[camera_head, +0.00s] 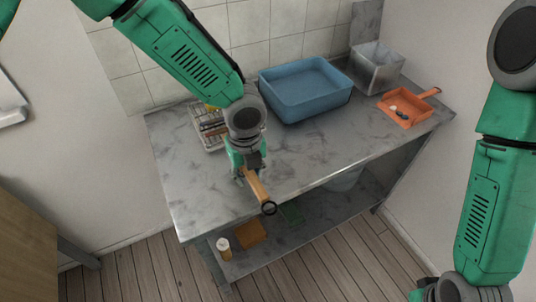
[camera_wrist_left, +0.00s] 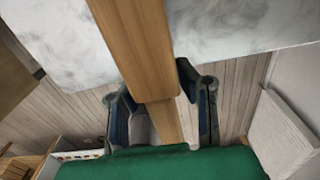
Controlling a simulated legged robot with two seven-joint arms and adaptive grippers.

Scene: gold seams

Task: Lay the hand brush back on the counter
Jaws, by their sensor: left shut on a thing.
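The hand brush (camera_head: 258,190) shows as a wooden handle with a dark ring at its end. My left gripper (camera_head: 246,172) is shut on it over the front part of the counter (camera_head: 190,185), with the ring end pointing toward the counter's front edge. In the left wrist view the wooden handle (camera_wrist_left: 138,45) runs between the two dark fingers, with the pale counter top (camera_wrist_left: 235,25) beyond. The bristles cannot be made out. Whether the brush touches the counter I cannot tell.
A dish rack (camera_head: 207,130) stands behind my left gripper, partly hidden by the arm. A blue basin (camera_head: 305,95), a clear bin (camera_head: 376,68) and an orange dustpan (camera_head: 405,106) stand farther right. The lower shelf holds a bottle (camera_head: 224,249). The counter's front left is clear.

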